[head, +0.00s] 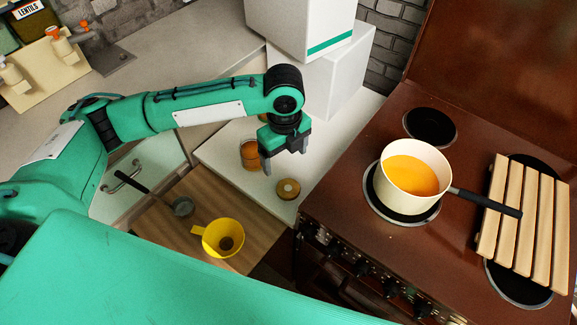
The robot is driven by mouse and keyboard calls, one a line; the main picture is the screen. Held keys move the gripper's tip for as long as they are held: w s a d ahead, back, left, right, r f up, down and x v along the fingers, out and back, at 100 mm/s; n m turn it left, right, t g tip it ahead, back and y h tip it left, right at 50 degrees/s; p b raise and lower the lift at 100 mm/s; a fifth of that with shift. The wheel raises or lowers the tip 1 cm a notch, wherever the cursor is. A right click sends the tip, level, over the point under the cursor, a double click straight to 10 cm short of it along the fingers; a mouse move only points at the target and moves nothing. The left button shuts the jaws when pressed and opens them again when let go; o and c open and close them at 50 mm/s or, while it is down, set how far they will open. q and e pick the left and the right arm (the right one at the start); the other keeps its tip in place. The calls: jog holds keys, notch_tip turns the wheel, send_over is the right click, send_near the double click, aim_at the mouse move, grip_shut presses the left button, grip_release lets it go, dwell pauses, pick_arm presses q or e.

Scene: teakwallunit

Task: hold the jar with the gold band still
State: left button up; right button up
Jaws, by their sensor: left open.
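A glass jar (250,155) with amber-brown contents stands upright on the pale counter, left of the stove. A gold band cannot be made out clearly at this size. My left gripper (286,161) points down just to the right of the jar, its fingers apart with nothing between them. One finger overlaps the jar's right edge in the head view, and I cannot tell whether they touch. A round tan lid (288,189) with a pale centre lies on the counter below the gripper. My right gripper is not in view.
A cream pot (416,179) of orange liquid stands on the brown stove (345,190), its handle over a slatted wooden rack (521,220). A yellow funnel (222,238) and a ladle (182,207) are on a wooden board (171,240). White boxes (325,80) stand behind the gripper.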

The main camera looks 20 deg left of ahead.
pick_arm(q)
jog(key=shift+w+r, duration=0.1)
jog(key=shift+r, duration=0.05)
send_over(289, 189)
jog(key=f, duration=0.5)
jog(key=a+f, duration=0.1)
jog(key=f, duration=0.2)
jog(key=shift+f, duration=0.35)
jog(key=shift+d+f+p, duration=0.25)
jog(key=shift+f, duration=1.05)
jog(key=shift+d+f+p, duration=0.2)
jog(key=shift+f+p, duration=0.05)
jog(key=shift+f, duration=1.05)
jog(key=shift+c, duration=0.3)
